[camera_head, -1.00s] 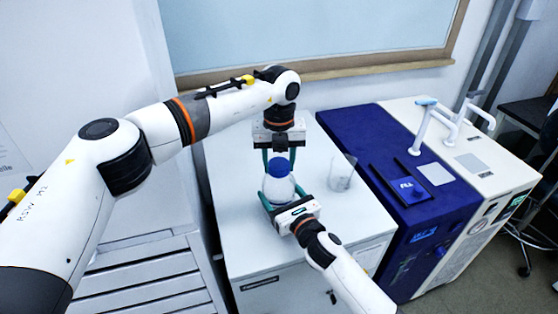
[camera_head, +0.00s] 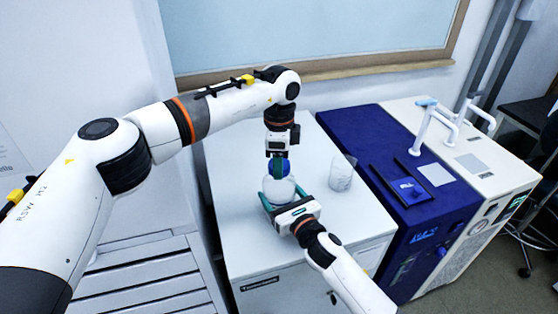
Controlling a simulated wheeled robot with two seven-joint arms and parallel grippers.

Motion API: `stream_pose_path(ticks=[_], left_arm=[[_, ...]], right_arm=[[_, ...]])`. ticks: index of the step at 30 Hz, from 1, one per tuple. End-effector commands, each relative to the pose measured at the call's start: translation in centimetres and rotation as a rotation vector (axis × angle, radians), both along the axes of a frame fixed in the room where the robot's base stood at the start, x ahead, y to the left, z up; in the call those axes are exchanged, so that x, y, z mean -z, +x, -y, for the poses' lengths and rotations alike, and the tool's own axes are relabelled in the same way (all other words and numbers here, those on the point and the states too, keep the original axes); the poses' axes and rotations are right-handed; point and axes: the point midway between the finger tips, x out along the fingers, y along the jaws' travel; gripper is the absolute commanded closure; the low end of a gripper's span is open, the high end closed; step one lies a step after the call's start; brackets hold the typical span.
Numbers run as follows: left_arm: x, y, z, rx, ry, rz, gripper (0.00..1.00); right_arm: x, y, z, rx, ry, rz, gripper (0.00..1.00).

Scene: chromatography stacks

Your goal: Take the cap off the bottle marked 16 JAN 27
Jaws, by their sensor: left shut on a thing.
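A white bottle (camera_head: 280,190) stands on the white cabinet top, with a blue cap (camera_head: 272,168) at its top. No date marking on it can be read. My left gripper (camera_head: 278,167) points straight down from above and is shut on the blue cap, its jaws seen nearly edge-on. I cannot tell whether the cap still sits on the neck. My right gripper (camera_head: 283,198) reaches in from the front right, its green fingers on both sides of the bottle's body, shut on it. The bottle looks upright.
A blue and white instrument (camera_head: 350,130) borders the cabinet on the right. The cabinet top is clear left of the bottle and at the front.

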Motion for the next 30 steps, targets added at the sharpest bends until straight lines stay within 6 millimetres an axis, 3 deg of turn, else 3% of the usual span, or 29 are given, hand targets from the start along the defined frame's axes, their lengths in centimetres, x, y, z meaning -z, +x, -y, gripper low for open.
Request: stream_pose_path(ticks=[11,30], left_arm=[[-0.1,0.0,0.0,0.001,0.0,0.0,0.81],[-2.2,0.0,0.0,0.002,0.0,0.0,0.81]], right_arm=[[0.2,0.0,0.0,0.001,-0.001,-0.003,0.87],[0.2,0.0,0.0,0.001,-0.001,-0.003,0.87]])
